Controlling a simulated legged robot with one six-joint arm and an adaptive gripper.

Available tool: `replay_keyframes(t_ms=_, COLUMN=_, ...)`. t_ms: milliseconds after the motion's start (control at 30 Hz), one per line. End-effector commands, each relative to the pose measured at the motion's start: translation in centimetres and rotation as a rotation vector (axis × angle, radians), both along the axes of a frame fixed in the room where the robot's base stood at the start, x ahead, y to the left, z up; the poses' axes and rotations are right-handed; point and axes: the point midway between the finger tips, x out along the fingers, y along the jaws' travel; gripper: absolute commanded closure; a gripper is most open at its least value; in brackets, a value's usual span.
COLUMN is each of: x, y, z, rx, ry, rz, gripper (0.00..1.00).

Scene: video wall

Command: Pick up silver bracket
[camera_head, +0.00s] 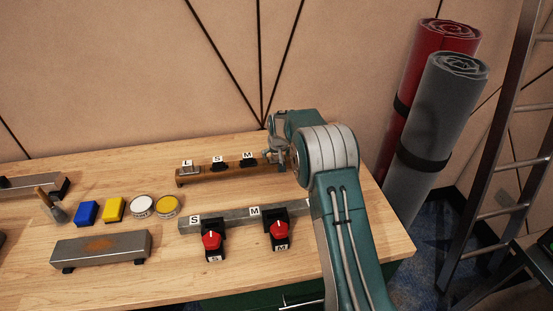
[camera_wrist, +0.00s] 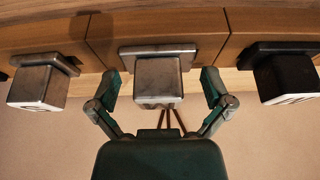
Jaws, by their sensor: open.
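In the wrist view, a silver bracket (camera_wrist: 158,78) sits on the wooden rail (camera_wrist: 215,48), with a square block sticking out from its flat plate. My gripper (camera_wrist: 160,84) is open, with one finger on each side of this block and a visible gap on both sides. In the head view, my gripper (camera_head: 272,154) is at the right part of the wooden rail (camera_head: 205,177), and my arm hides the rail's right end. The silver bracket there is not clearly told apart from my gripper.
In the head view, a grey rail (camera_head: 235,219) with red knobs lies in front. Blue (camera_head: 87,212) and yellow blocks (camera_head: 115,209) stand left.

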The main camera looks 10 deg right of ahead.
Motion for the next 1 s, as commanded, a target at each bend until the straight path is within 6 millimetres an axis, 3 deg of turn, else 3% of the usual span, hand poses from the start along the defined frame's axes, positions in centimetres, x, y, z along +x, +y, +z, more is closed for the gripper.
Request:
replay_keyframes(t_ms=167, x=0.0, y=0.0, z=0.0, rx=0.000, ry=0.000, rz=0.000, gripper=0.00)
replay_keyframes(t_ms=200, x=0.0, y=0.0, z=0.0, rx=0.000, ry=0.000, rz=0.000, gripper=0.05)
replay_keyframes(t_ms=367, x=0.0, y=0.0, z=0.0, rx=0.000, ry=0.000, rz=0.000, gripper=0.76)
replay_keyframes(t_ms=400, x=0.0, y=0.0, z=-0.1, rx=0.000, ry=0.000, rz=0.000, gripper=0.81)
replay_keyframes(t_ms=733, x=0.1, y=0.0, z=0.3, rx=0.000, ry=-0.001, rz=0.000, gripper=0.82)
replay_keyframes(t_ms=1000, x=0.1, y=0.0, z=5.4, rx=0.000, ry=-0.005, rz=0.000, gripper=0.82)
